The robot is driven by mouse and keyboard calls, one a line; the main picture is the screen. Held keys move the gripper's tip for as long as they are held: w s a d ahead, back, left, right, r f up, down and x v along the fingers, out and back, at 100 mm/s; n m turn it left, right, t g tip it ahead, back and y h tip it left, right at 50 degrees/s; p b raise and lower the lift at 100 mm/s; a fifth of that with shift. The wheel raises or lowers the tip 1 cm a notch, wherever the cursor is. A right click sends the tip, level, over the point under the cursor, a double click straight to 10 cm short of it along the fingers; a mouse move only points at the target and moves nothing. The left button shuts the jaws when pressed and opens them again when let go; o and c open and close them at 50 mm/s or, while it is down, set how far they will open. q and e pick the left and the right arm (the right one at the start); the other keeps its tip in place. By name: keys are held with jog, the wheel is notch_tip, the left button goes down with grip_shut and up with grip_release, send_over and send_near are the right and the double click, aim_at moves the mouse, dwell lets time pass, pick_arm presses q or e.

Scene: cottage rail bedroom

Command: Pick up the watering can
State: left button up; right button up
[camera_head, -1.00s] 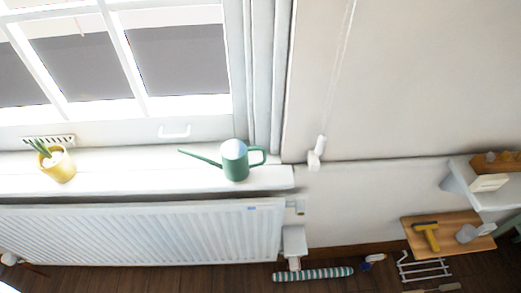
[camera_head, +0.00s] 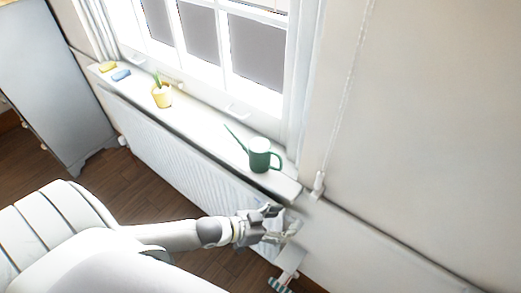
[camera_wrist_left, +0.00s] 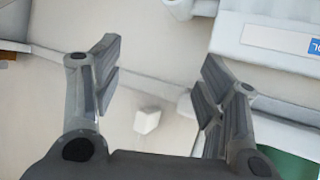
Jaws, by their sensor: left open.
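The green watering can (camera_head: 260,156) stands upright on the white windowsill (camera_head: 205,122), near the sill's right end. Its thin spout points up and left, and its handle is on the right. My left gripper (camera_head: 285,220) is open and empty. In the head view it shows below the can, in front of the radiator's right end, apart from the can. In the left wrist view its two fingers (camera_wrist_left: 160,65) are spread with nothing between them. A green patch shows at that view's lower right, partly hidden by a finger; I cannot tell what it is.
A yellow plant pot (camera_head: 161,96), a blue item (camera_head: 121,75) and a yellow item (camera_head: 108,66) sit farther left on the sill. The radiator (camera_head: 180,155) is below it. A blind cord (camera_head: 319,182) hangs right of the sill. A grey cabinet (camera_head: 45,80) stands at the left.

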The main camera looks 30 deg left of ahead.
pick_arm(q)
jog(key=a+r+t+h, duration=0.1)
jog(key=a+r+h, duration=0.1)
jog(key=a+r, duration=0.35)
jog(key=m+t+h, duration=0.1)
jog(key=t, duration=0.2)
send_near(254, 149)
notch_tip(254, 149, down, 2)
jog(key=b+x, duration=0.1)
jog(key=x, duration=0.2)
jog(key=b+x, duration=0.1)
jog(key=x, duration=0.2)
jog(key=b+x, duration=0.1)
jog(key=x, duration=0.3)
jog(key=shift+w+a+r, duration=0.25)
jog(key=shift+a, duration=0.15)
jog(key=shift+w+d, duration=0.2)
jog(key=shift+w, duration=0.05)
pick_arm(e)
jog(key=f, duration=0.1)
jog(key=a+f, duration=0.1)
jog(key=shift+a+f, duration=0.15)
jog(key=shift+f, duration=0.15)
pick_arm(q)
jog(key=shift+s, duration=0.1)
jog(key=shift+c, duration=0.2)
